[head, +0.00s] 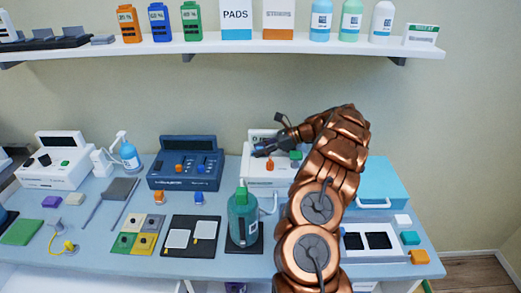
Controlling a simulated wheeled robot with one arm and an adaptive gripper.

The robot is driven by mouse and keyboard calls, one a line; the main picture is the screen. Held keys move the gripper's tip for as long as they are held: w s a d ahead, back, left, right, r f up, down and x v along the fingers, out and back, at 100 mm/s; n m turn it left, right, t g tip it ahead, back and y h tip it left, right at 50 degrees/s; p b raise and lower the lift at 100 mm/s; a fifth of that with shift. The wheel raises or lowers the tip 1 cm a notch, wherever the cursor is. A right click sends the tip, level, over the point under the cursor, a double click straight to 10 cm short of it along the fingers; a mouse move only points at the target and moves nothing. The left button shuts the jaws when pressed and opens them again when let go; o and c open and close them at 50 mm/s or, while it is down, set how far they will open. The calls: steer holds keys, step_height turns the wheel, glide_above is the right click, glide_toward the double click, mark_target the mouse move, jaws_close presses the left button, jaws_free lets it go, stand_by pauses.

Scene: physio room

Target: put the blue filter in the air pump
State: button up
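My gripper (264,149) is over the white unit (257,183) at the back of the bench, its dark fingers pointing left. A small bluish patch shows at the fingers; I cannot tell whether it is a held filter or part of the unit. The fingers' opening is too small to judge. The white unit has an orange piece and a green piece on its front and may be the air pump; its label is unreadable. My arm hides its right part. A small blue block (199,198) lies in front of the dark blue unit (183,152), beside an orange block (159,197).
A teal bottle (243,219) stands on a dark mat in front of the white unit. A teal case (378,182) and small blocks (410,238) are at right. A pump bottle (129,155) stands at left. A loaded shelf (225,47) runs above the bench.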

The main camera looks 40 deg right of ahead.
steer(key=shift+o, duration=0.7)
steer(key=v, duration=1.2)
steer(key=shift+w, duration=0.1)
